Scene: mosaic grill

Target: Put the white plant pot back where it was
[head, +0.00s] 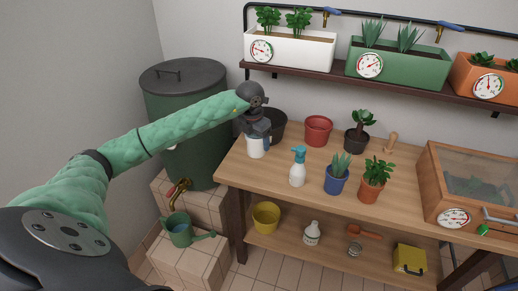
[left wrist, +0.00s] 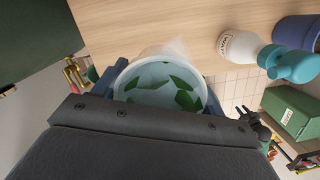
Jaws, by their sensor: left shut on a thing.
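The white plant pot (head: 256,150) is at the left end of the wooden workbench (head: 325,186), held upright or nearly so. My left gripper (head: 258,130) is shut on it from above. In the left wrist view, the pot (left wrist: 162,62) sits between the two fingers, with green leaves visible inside its round opening. I cannot tell whether its base touches the benchtop.
A black pot (head: 276,124) stands close behind my left gripper. A red pot (head: 318,129), spray bottle (head: 298,170), blue pot (head: 336,181) and terracotta pot (head: 371,188) stand to the right. A dark green barrel (head: 185,110) is left of the bench.

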